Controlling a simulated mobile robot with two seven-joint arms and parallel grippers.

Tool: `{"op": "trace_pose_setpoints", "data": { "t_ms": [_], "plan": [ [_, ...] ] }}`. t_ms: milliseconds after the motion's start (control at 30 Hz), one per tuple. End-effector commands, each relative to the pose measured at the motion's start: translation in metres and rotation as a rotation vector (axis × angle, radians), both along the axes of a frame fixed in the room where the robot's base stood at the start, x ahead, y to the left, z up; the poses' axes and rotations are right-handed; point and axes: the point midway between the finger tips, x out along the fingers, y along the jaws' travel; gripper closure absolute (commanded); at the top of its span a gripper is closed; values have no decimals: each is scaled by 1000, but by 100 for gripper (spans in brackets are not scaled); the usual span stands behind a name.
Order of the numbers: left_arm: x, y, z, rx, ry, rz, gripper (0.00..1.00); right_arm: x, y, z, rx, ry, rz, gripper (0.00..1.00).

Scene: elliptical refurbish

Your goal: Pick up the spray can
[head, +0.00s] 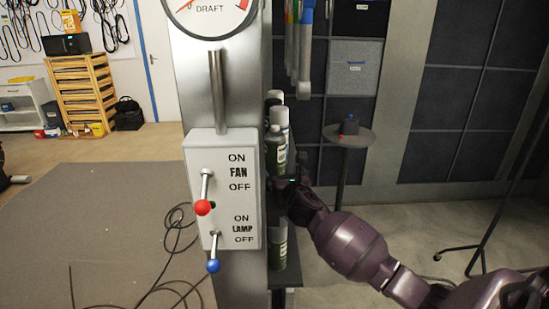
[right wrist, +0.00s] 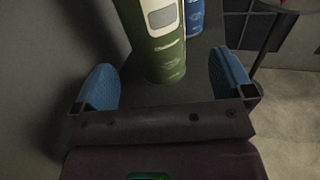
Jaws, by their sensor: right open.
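A green spray can (right wrist: 155,45) with a pale label stands upright in the right wrist view, on a dark shelf (right wrist: 190,80). In the head view a dark green can (head: 275,150) shows beside the grey post, above my right gripper (head: 284,186). My right gripper (right wrist: 162,68) is open, with one blue-padded finger on each side of the green can's lower part. A gap shows between the can and each finger. The can's top is outside the right wrist view. My left gripper is not in view.
A blue can (right wrist: 194,18) stands just behind the green one. More cans (head: 279,116) stand on the shelf, and another (head: 278,248) is lower down. The grey control box (head: 222,190) with red and blue levers is left of my gripper. A small round table (head: 348,136) stands behind.

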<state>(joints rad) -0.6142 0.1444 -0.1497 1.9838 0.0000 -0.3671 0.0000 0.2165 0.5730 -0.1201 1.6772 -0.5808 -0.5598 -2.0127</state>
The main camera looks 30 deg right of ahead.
Motion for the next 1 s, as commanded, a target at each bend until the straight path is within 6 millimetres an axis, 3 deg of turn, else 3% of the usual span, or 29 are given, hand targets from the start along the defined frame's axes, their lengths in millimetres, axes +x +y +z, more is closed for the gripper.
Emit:
{"op": "trace_pose_setpoints", "data": {
  "t_ms": [367, 700, 1000],
  "plan": [
    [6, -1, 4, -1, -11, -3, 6, 26, -6, 2, 3, -1, 0, 1],
    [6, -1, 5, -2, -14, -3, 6, 63, -14, 3, 0, 1, -1, 1],
    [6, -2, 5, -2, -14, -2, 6, 67, -15, 3, 0, 0, 1, 1]
  ]
}}
